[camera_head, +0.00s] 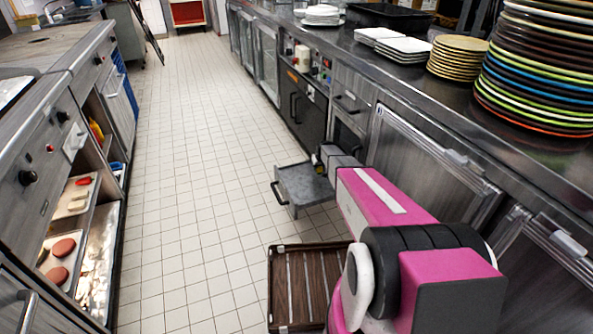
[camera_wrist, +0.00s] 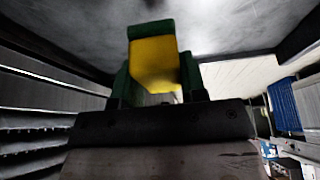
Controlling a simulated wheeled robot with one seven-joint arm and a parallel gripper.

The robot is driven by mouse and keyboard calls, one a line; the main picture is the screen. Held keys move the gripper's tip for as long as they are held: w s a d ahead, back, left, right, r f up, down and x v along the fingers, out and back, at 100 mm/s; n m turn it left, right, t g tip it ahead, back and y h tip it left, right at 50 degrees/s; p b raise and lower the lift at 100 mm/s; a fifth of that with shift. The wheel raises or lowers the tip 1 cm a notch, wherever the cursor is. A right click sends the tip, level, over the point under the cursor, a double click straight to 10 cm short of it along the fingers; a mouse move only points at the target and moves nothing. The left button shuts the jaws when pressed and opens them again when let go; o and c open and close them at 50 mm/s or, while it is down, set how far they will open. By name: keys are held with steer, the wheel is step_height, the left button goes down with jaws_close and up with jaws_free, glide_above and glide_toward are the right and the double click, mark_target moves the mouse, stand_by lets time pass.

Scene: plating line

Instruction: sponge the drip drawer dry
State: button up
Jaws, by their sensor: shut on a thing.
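The drip drawer (camera_head: 303,188) is a shallow grey metal tray with a dark front handle, pulled out from the right-hand counter over the tiled floor. My arm reaches to its far right side, and my gripper (camera_head: 321,160) is small and partly hidden there. In the wrist view my gripper (camera_wrist: 155,80) is shut on a yellow sponge (camera_wrist: 153,63) with a dark green layer. A grey surface fills the upper part of that view. I cannot tell whether the sponge touches the drawer. No liquid can be clearly made out in the drawer.
A brown slatted crate (camera_head: 275,290) stands on the floor nearer to me, beside my arm. The right counter (camera_head: 440,95) carries stacked plates (camera_head: 535,70). The left counter (camera_head: 75,60) has open shelves with food trays. The tiled aisle (camera_head: 195,150) between is clear.

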steer(key=shift+r, duration=2)
